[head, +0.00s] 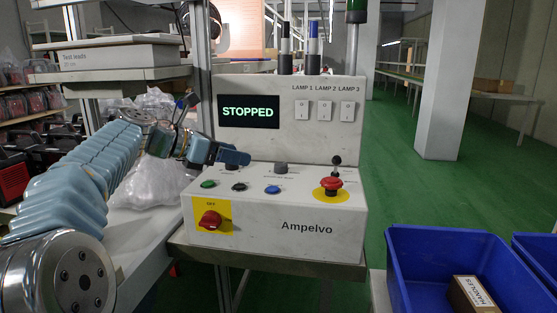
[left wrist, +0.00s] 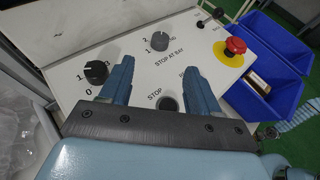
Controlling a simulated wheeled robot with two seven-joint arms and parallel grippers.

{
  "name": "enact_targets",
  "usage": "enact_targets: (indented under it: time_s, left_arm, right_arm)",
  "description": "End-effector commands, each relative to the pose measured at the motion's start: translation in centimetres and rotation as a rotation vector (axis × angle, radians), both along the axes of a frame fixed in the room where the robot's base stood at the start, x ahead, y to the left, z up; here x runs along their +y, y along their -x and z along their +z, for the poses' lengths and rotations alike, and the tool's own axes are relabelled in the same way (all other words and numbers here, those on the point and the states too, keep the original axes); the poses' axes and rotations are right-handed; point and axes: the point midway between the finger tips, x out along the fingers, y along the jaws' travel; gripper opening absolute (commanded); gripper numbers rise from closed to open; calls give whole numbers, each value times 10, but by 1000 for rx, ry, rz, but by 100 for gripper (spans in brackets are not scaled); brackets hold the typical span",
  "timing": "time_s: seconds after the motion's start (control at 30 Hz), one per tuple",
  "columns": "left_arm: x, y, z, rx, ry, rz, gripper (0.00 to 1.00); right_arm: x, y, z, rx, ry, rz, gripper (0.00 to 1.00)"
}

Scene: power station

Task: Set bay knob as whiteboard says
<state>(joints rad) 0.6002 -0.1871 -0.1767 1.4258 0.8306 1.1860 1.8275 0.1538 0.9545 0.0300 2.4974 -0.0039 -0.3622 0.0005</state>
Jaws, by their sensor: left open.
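The bay knob (left wrist: 159,41) is a grey dial marked STOP AT BAY in the left wrist view; a 2 shows beside it, but its pointer setting is too small to read. In the head view the knob (head: 281,168) stands on the sloped panel of the Ampelvo control box (head: 290,232). My left gripper (head: 238,157) is open over the panel, just left of the knob. In the left wrist view its fingers (left wrist: 157,72) are apart, with nothing between their tips. I cannot make out a whiteboard with readable writing. My right gripper is out of view.
A black dial (left wrist: 96,72) with numbers is near the left finger. The panel also has a red mushroom button (head: 331,184), a small lever (head: 336,161), push buttons (head: 272,189) and a red OFF switch (head: 210,220). The display (head: 249,112) reads STOPPED. A blue bin (head: 418,240) stands right.

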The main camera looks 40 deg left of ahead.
Motion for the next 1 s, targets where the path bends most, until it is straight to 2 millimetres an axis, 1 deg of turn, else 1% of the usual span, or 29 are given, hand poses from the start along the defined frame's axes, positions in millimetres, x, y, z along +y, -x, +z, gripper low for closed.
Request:
enact_targets:
  time_s: [0.17,0.4,0.5,0.6,0.7,1.0]
  left_arm:
    - [-10,-30,-14,3,3,-5,62]
    - [-24,-79,-35,3,2,-4,62]
    - [-28,-95,-42,2,2,-3,62]
    - [-32,-106,-46,0,1,-3,62]
    - [-34,-112,-49,0,1,-3,62]
    - [-34,-115,-50,0,0,-1,62]
  right_arm:
    - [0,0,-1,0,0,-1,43]
    - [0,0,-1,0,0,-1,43]
    - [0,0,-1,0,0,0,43]
    - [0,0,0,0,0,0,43]
    - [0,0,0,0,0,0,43]
    - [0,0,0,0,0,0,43]
